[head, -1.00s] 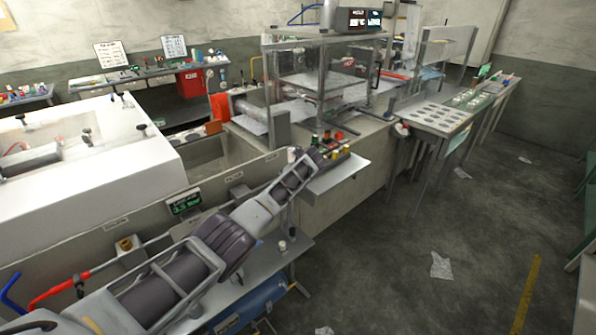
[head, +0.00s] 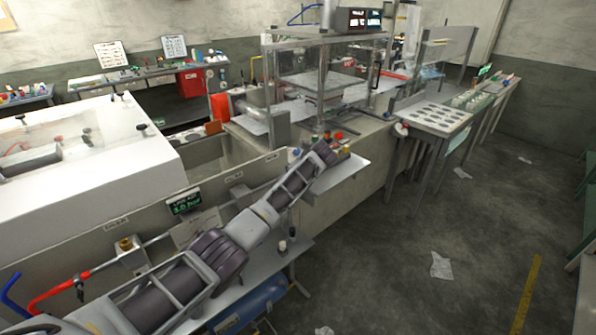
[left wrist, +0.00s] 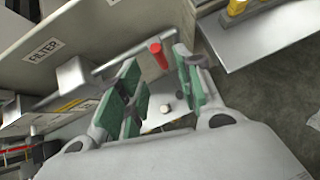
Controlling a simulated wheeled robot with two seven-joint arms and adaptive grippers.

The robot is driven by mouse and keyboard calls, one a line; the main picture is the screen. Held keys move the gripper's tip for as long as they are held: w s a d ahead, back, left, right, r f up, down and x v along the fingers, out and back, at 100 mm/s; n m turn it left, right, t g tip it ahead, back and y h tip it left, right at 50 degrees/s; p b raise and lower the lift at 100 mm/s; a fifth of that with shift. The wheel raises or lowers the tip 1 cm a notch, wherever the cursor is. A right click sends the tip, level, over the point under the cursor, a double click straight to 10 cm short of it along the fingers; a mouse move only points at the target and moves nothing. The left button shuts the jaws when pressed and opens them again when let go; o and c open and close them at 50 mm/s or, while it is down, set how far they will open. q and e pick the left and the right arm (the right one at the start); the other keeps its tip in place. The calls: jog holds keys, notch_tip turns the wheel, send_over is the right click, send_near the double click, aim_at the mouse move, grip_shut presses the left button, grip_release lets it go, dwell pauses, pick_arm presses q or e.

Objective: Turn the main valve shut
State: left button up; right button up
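A red handle (left wrist: 158,55), which looks like that of the main valve, stands at the end of a grey pipe (left wrist: 120,62) in the left wrist view. My left gripper (left wrist: 157,70) is open, with green-padded fingers on either side of the red handle in the picture. I see no clear contact, and the depth between them is hard to tell. In the head view my left arm reaches from the lower left along the machine's front; its fingertips and the red handle cannot be made out there. My right gripper is not in view.
A panel labelled FILTER (left wrist: 43,50) stands left of the gripper. A shelf (head: 340,178) with coloured buttons juts out nearby. A green-lit pressure display (head: 186,203) sits on the machine front. A low grey bench (head: 262,268) lies below the arm. The floor to the right is mostly clear.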

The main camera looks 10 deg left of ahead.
pick_arm(q)
jog(key=shift+v, duration=1.6)
jog(key=s+a+f+n+g+h, duration=0.1)
jog(key=s+f+n, duration=0.3)
jog(key=f, duration=0.8)
jog(key=s+a+f+n+g+h, duration=0.1)
jog(key=s+f, duration=0.4)
jog(key=f, duration=0.7)
jog(key=s+a+f+n+h, duration=0.1)
jog(key=s+f+n, duration=0.3)
jog(key=f, duration=0.8)
jog(key=s+a+f+n+g+h, duration=0.1)
jog(key=s+f+n, duration=0.1)
jog(key=s+f, duration=0.95)
jog(key=s+a+f+n+g+h, duration=0.15)
jog(key=s+f+n, duration=0.25)
jog(key=s+f, duration=0.5)
jog(key=s+a+f+n, duration=0.25)
jog(key=s+f, duration=0.35)
jog(key=s, duration=0.7)
jog(key=s+a+f+n, duration=0.1)
jog(key=s+n, duration=0.3)
jog(key=s, duration=0.9)
jog(key=s+a+f+n+g, duration=0.1)
jog(key=s+f+n, duration=0.3)
jog(key=s, duration=0.9)
jog(key=shift+a+f, duration=0.35)
jog(key=shift+a, duration=0.15)
